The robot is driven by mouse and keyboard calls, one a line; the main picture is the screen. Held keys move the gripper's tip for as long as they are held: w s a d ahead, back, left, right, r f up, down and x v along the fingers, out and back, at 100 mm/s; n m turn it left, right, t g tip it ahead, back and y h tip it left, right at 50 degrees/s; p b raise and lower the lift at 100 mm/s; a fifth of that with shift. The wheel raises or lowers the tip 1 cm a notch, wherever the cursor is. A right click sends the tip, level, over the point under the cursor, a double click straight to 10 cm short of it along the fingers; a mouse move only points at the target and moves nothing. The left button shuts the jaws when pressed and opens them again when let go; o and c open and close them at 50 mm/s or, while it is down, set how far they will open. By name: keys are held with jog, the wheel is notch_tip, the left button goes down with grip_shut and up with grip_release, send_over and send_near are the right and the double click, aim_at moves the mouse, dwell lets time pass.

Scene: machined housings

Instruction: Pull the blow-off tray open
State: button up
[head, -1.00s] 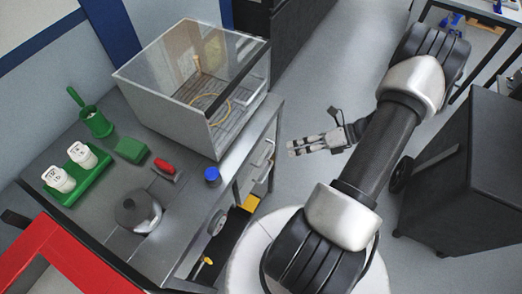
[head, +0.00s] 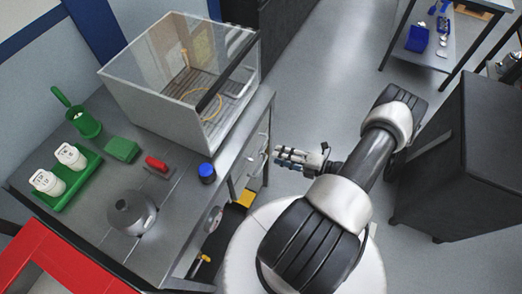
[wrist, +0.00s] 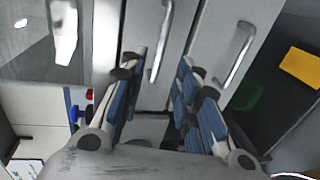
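Two grey drawer fronts show in the wrist view, each with a bar handle: a left handle (wrist: 160,42) and a right handle (wrist: 237,55). Neither front is labelled, so I cannot tell which is the blow-off tray. The drawers (head: 251,155) sit under the clear-walled blow-off box (head: 150,103) in the head view. My gripper (head: 278,158) is open and empty, just right of the drawer fronts. In the wrist view the blue-padded fingers of my gripper (wrist: 163,80) spread on either side of the left handle's lower end, apparently without touching it.
A dark cabinet (head: 470,150) stands at right. The floor between is clear.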

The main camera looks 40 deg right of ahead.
aim_at(261, 149)
jog(key=x, duration=0.8)
jog(key=shift+w+a+b, duration=0.2)
jog(key=shift+w+b, duration=0.15)
jog(key=shift+w, duration=0.05)
jog(key=shift+c, duration=0.5)
grip_shut()
